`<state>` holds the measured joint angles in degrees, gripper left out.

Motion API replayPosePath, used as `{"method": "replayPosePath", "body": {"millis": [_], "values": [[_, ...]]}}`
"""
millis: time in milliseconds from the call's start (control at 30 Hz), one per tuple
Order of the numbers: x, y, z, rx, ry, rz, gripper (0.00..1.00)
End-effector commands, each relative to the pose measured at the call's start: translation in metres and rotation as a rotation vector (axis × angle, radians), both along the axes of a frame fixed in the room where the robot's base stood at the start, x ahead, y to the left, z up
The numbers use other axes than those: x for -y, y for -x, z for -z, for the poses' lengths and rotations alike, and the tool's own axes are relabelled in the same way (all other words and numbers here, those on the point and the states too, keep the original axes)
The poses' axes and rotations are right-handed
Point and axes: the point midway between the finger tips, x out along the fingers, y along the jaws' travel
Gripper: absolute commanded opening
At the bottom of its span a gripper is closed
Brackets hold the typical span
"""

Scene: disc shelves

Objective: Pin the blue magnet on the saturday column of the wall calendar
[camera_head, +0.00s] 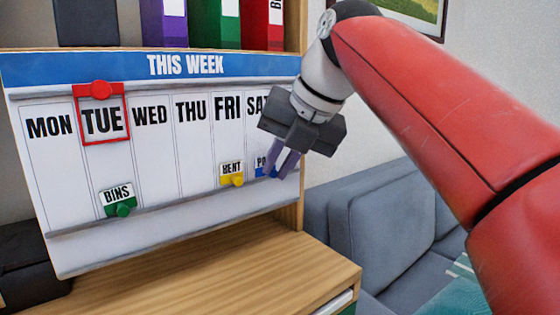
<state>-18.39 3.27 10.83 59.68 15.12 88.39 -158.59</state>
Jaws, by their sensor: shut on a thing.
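The wall calendar (160,165) is a white board with a blue "THIS WEEK" header, and its columns run from MON rightwards. The SAT heading (257,106) is partly hidden behind my gripper. My gripper (279,168) is in front of the board's right end, its purple fingers pointing down and shut on the blue magnet (262,165). The magnet's label starts with "PO"; the rest is hidden by the fingers. It appears in the lower part of the SAT column. I cannot tell whether it touches the board.
A red frame with a red knob (100,90) surrounds TUE. A green BINS magnet (122,209) is low on the TUE column and a yellow RENT magnet (234,179) low on FRI. A wooden top (210,270) lies below; a grey sofa (385,210) stands right.

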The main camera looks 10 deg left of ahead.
Motion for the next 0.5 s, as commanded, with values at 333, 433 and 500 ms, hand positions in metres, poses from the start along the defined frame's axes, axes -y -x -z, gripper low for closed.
{"method": "replayPosePath", "body": {"millis": [333,433,500], "values": [[-0.0033,-0.0029,-0.0004,0.000,0.000,0.000,0.00],[-0.0044,-0.0039,-0.0005,0.000,0.000,0.000,0.00],[-0.0051,-0.0044,-0.0005,0.000,0.000,0.000,0.00]]}}
